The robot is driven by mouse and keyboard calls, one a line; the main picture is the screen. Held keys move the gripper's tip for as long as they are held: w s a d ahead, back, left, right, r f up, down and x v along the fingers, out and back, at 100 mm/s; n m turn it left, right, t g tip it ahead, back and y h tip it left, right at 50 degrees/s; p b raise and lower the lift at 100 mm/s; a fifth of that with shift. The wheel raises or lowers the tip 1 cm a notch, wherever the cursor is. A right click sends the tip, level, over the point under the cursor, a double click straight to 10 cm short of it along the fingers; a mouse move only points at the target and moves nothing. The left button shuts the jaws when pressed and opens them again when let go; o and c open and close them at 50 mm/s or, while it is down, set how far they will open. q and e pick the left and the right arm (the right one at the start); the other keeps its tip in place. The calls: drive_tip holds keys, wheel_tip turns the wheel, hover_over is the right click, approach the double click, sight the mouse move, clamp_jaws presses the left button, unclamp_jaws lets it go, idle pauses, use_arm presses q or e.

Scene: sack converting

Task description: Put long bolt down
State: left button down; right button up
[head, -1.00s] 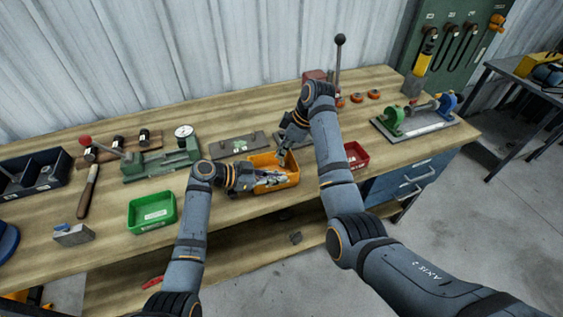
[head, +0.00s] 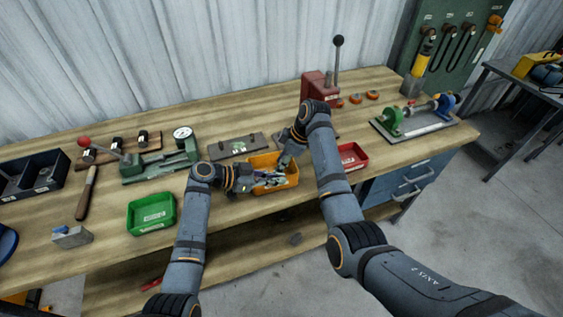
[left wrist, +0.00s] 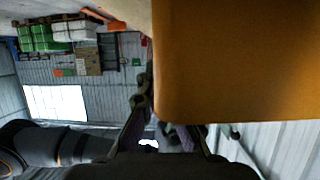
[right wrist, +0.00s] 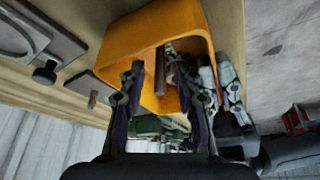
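An orange bin (head: 290,181) stands at the bench's front edge, with metal parts inside that are small and dark in the head view. In the right wrist view the bin (right wrist: 112,42) holds a grey rod-like part (right wrist: 160,72), possibly the long bolt; its head is not clear. My right gripper (right wrist: 160,68) is open, its fingertips apart at the bin's mouth on either side of the rod. My left gripper (head: 258,180) reaches over the bin's left side. In the left wrist view the bin wall (left wrist: 240,60) hides part of its fingers, so its grip is unclear.
A green bin (head: 150,226) stands to the left and a red bin (head: 357,163) to the right. Behind are a grey plate (head: 238,147), a green dial fixture (head: 165,162) and a red lever press (head: 317,86). Bare bench lies between the green and orange bins.

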drive_tip(key=v, duration=0.7)
drive_tip(key=shift+r, duration=0.35)
drive_tip(key=shift+d, duration=0.1)
use_arm(q)
drive_tip(key=c, duration=1.4)
unclamp_jaws()
drive_tip(key=shift+c, duration=0.2)
drive_tip(key=v, duration=1.2)
use_arm(e)
drive_tip(key=shift+s+f, duration=0.1)
